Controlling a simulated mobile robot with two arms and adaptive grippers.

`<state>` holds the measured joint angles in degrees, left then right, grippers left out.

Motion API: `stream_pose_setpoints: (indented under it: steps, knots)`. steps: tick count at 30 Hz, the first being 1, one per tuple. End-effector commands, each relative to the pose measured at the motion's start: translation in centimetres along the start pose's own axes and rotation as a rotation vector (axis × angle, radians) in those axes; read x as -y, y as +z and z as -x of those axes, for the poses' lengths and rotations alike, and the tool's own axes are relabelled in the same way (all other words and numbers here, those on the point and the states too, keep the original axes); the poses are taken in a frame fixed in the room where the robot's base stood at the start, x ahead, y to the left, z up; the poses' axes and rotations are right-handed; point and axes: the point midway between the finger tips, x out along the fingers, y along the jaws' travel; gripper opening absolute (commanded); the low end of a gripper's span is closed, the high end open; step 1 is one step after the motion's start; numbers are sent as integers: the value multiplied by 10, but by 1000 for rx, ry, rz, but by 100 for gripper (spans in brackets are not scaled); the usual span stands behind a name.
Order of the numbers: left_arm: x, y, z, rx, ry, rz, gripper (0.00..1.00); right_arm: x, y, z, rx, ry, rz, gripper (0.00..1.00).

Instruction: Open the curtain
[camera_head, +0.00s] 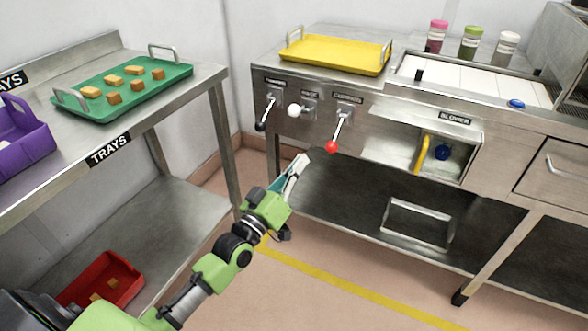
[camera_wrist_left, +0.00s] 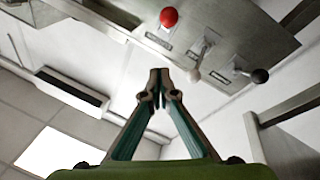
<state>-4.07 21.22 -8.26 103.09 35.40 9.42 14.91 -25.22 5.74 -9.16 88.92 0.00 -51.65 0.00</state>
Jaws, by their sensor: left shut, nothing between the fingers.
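A lever with a red ball knob (camera_head: 331,147) hangs down from the steel front panel under a small label that may read "curtain"; the print is hard to make out. The red knob also shows in the left wrist view (camera_wrist_left: 168,16), beyond the fingertips. My left gripper (camera_head: 303,160) is shut and empty, below and left of the red knob in the head view, with a visible gap between them. Its fingertips (camera_wrist_left: 159,75) meet in the left wrist view. No curtain can be made out for sure. My right gripper is not in view.
A white-knobbed lever (camera_head: 294,110) and a black-knobbed lever (camera_head: 260,126) sit left of the red one. A yellow tray (camera_head: 335,52) lies above the panel. The blower opening (camera_head: 400,158) is to the right. A tray table (camera_head: 205,82) stands left.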

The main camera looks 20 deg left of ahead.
Motion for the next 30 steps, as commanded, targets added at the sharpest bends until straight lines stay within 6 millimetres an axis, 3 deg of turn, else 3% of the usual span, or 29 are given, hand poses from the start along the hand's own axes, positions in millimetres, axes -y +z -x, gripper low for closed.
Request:
stream_pose_setpoints:
  steps: [6,23,26,30]
  knots:
    - [1,0,21,1,-1,-2,0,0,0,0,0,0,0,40]
    - [0,0,23,-1,0,-2,0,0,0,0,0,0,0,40]
    - [-3,8,26,32,-3,-10,0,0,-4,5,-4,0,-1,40]
    - [-15,48,42,191,-24,-60,0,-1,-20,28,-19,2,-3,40]
